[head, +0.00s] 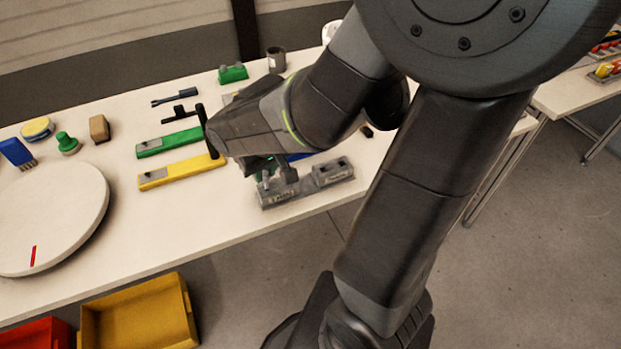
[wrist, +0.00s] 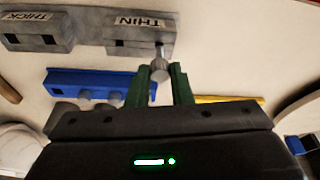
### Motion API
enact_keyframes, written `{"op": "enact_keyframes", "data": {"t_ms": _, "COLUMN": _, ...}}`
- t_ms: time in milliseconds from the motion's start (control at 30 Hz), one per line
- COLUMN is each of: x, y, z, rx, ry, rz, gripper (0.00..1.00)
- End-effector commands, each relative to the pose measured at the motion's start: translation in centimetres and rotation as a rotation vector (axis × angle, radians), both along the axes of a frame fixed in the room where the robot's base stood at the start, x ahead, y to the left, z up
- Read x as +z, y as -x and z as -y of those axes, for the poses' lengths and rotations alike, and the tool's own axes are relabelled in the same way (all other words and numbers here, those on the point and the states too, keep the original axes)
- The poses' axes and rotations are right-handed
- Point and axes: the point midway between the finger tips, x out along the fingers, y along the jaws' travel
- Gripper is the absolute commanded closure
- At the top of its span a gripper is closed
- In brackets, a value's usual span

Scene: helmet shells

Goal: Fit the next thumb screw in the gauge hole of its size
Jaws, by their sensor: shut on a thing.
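The grey gauge block (head: 305,188) lies near the table's front edge. In the wrist view it (wrist: 85,35) carries a THIN label on its right part and a THICK label on its left part. My gripper (wrist: 161,85) has green fingers, shut on a grey thumb screw (wrist: 160,70). The screw's shank points at the block's THIN end and overlaps it in the picture. I cannot tell whether it is in a hole or above it. In the head view my gripper (head: 262,170) is over the block's left end, and my wrist partly hides it.
A blue rack (wrist: 75,81) with several grey round heads lies beside the block. A yellow bar (head: 180,172) and a green bar (head: 170,142) lie to the left. A white turntable (head: 50,215) stands further left. Yellow bin (head: 140,315) sits below the table edge.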

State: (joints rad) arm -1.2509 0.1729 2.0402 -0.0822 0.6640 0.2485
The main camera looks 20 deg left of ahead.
Motion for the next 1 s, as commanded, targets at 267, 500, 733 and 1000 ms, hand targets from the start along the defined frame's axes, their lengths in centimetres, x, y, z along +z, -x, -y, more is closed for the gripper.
{"op": "enact_keyframes", "data": {"t_ms": 267, "x": -0.2, "y": 0.0, "z": 0.0, "rx": 0.000, "ry": 0.000, "rz": 0.000, "gripper": 1.00}}
{"op": "enact_keyframes", "data": {"t_ms": 500, "x": -0.6, "y": 0.0, "z": 0.0, "rx": 0.000, "ry": 0.000, "rz": 0.000, "gripper": 1.00}}
{"op": "enact_keyframes", "data": {"t_ms": 733, "x": -0.6, "y": 0.0, "z": 0.0, "rx": 0.000, "ry": 0.000, "rz": 0.000, "gripper": 1.00}}
{"op": "enact_keyframes", "data": {"t_ms": 1000, "x": 0.5, "y": 0.0, "z": 0.0, "rx": 0.000, "ry": 0.000, "rz": 0.000, "gripper": 1.00}}
